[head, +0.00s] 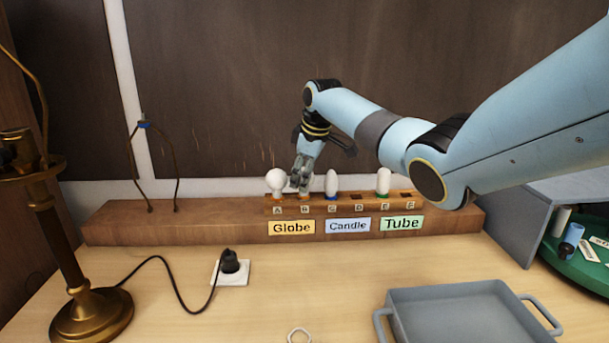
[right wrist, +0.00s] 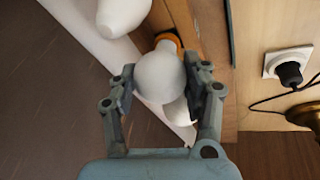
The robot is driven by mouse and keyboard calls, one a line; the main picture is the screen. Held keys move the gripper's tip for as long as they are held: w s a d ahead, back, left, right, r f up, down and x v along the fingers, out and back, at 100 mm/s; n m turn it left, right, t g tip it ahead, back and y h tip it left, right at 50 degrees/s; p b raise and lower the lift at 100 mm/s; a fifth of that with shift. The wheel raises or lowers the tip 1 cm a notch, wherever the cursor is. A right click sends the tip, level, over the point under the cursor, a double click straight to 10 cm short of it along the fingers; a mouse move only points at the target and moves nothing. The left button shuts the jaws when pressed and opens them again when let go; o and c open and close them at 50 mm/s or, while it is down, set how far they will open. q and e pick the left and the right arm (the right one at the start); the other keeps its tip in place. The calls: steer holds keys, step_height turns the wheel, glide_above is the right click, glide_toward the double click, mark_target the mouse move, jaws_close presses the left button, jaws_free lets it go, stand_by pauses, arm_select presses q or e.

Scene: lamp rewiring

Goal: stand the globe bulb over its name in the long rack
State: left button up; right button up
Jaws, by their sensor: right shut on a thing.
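My right gripper (head: 301,180) is shut on a round white bulb with an orange collar, which I take as the globe bulb (right wrist: 160,77); it also shows between the fingers in the right wrist view (right wrist: 165,92). The bulb is at slot B of the long rack (head: 150,226), over the yellow Globe label (head: 292,228). I cannot tell whether it is fully seated. Another round white bulb (head: 276,181) stands at slot A, just left of the gripper. My left gripper is not in view.
A slim white bulb (head: 331,183) with a blue collar stands over Candle (head: 347,226), close right of the gripper. A tube-shaped bulb (head: 383,180) stands over Tube (head: 401,224). A grey tray (head: 452,300), a wall-type socket with plug (head: 230,268) and a brass lamp (head: 92,312) stand in front.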

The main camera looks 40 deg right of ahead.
steer(key=shift+f, duration=0.2)
stand_by(0.4)
steer(key=o, duration=1.1)
steer(key=shift+r, duration=0.1)
steer(key=v, duration=1.1)
steer(key=shift+s+r, duration=0.15)
steer(key=shift+r, duration=0.2)
